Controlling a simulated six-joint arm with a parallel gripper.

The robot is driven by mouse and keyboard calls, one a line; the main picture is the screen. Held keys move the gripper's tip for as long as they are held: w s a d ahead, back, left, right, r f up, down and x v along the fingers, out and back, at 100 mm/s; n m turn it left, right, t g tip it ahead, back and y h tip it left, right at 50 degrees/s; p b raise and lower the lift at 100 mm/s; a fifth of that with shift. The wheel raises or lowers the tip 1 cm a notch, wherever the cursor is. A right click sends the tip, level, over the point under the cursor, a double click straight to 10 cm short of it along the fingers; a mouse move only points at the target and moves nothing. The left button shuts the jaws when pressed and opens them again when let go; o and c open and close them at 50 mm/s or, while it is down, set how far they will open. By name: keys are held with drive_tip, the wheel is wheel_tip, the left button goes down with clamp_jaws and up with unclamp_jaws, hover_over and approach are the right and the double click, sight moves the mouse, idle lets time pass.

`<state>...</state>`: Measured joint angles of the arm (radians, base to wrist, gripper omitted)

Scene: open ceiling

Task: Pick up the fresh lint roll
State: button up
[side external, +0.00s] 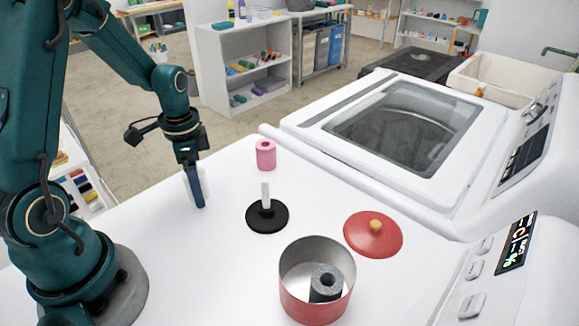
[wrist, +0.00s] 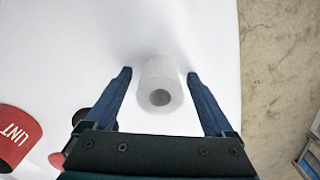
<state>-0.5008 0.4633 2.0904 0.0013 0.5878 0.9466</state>
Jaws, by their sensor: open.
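A white roll (wrist: 160,78) with a dark hollow core shows in the wrist view, on the white surface between the fingers of my gripper (wrist: 161,82). A gap shows on each side of it, so the fingers are open around it without visible contact. In the side view my gripper (side external: 194,188) points down at the left of the white top, and a blue finger covers most of the white roll (side external: 187,186). A pink roll (side external: 265,154) stands upright farther back to the right.
A black base with a white post (side external: 266,200) stands right of my gripper. A washing machine (side external: 300,124) borders the top at the right.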

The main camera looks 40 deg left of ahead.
clamp_jaws()
